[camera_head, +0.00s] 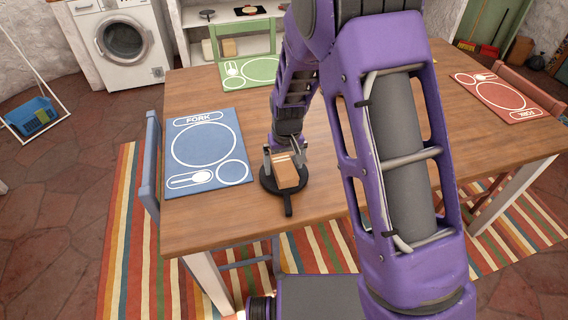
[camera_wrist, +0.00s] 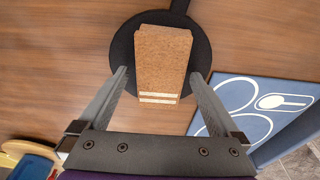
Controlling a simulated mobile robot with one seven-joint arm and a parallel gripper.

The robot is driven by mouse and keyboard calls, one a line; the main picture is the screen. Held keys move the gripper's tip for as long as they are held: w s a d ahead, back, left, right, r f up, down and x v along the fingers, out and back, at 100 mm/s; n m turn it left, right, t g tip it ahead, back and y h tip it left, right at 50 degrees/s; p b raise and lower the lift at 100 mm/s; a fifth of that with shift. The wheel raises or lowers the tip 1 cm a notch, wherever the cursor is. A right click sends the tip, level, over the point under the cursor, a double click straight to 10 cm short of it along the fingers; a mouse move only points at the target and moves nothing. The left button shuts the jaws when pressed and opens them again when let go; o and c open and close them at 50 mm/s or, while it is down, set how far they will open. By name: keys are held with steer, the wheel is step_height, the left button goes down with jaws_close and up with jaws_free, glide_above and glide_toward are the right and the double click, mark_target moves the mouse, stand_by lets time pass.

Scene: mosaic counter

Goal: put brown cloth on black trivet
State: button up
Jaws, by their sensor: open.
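The brown cloth (camera_head: 285,172) is a folded tan-brown rectangle with pale stripes at one end. It lies on the round black trivet (camera_head: 288,207), whose handle points toward the front table edge. In the wrist view the cloth (camera_wrist: 162,60) covers the middle of the trivet (camera_wrist: 122,47), with the trivet's dark rim showing on both sides. My gripper (camera_head: 284,151) is over the striped end of the cloth. In the wrist view my gripper's (camera_wrist: 160,78) fingers are spread wide, one on each side of the cloth, with a visible gap to it.
A blue placemat (camera_head: 180,125) lies left of the trivet on the wooden table (camera_head: 230,215). A green placemat (camera_head: 262,72) is at the back and a red placemat (camera_head: 485,85) at the far right. A blue chair (camera_head: 151,160) stands at the left edge.

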mark_target(286, 170)
step_height(286, 170, up, 12)
steer(key=s+p, duration=0.1)
steer(key=shift+s+d, duration=0.25)
steer(key=shift+s, duration=0.1)
